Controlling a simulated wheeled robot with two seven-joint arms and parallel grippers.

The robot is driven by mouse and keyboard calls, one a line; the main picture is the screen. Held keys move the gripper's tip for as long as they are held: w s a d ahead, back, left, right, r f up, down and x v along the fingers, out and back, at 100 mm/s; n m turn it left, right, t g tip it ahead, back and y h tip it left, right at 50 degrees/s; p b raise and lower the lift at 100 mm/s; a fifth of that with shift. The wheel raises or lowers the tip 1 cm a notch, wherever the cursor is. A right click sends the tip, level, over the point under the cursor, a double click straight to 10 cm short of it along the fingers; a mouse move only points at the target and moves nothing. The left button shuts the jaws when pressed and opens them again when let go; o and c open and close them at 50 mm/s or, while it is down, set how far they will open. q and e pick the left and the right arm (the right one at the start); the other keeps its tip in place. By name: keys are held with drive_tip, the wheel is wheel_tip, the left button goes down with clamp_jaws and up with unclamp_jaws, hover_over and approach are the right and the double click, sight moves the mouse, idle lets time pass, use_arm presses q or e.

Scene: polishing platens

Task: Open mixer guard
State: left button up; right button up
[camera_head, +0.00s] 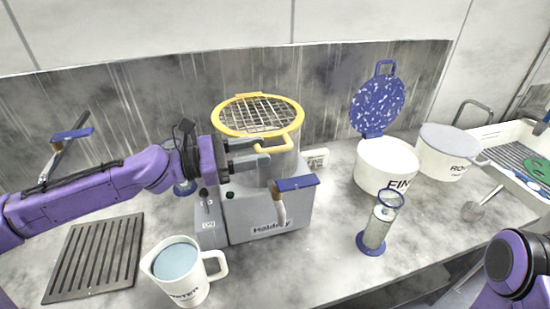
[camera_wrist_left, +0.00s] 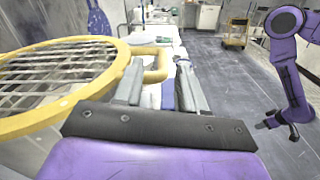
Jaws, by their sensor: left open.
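The mixer guard is a round yellow ring with a wire mesh (camera_head: 258,112). It lies flat over the top of the grey mixer (camera_head: 262,215). Its yellow handle (camera_head: 282,143) sticks out at the front edge. My left gripper (camera_head: 265,153) is open at this handle. In the left wrist view, the guard (camera_wrist_left: 60,75) fills the left side, and the handle (camera_wrist_left: 163,62) shows beyond and between the open fingers (camera_wrist_left: 160,85). I cannot tell whether the fingers touch it. My right gripper (camera_wrist_left: 280,125) hangs low in the left wrist view, too small to read.
A water jug (camera_head: 182,270) stands in front left, beside a slotted grate (camera_head: 95,256). Right of the mixer are a glass cylinder with a blue base (camera_head: 376,232) and a white tub (camera_head: 385,165) with its speckled blue lid (camera_head: 377,105) raised. A second tub (camera_head: 448,152) stands further right.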

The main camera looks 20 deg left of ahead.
sight(276, 150)
use_arm(q)
drive_tip(key=d+b, duration=0.1)
drive_tip(key=d+f+b, duration=0.1)
drive_tip(key=b, duration=0.1)
drive_tip(key=shift+w+f, duration=0.2)
drive_tip(key=shift+w, duration=0.2)
drive_tip(key=shift+w+d+r, duration=0.2)
drive_tip(key=shift+w+d, duration=0.2)
drive_tip(key=shift+d, duration=0.1)
drive_tip(key=shift+w+d+r, duration=0.2)
drive_tip(key=shift+w+d, duration=0.2)
drive_tip(key=shift+d, duration=0.05)
drive_tip(key=shift+d+r, duration=0.1)
drive_tip(key=shift+r, duration=0.1)
use_arm(e)
wheel_tip(276, 150, down, 5)
drive_tip(key=shift+r, duration=0.1)
use_arm(q)
drive_tip(key=shift+c, duration=0.3)
clamp_jaws()
use_arm(e)
drive_tip(key=shift+w, duration=0.1)
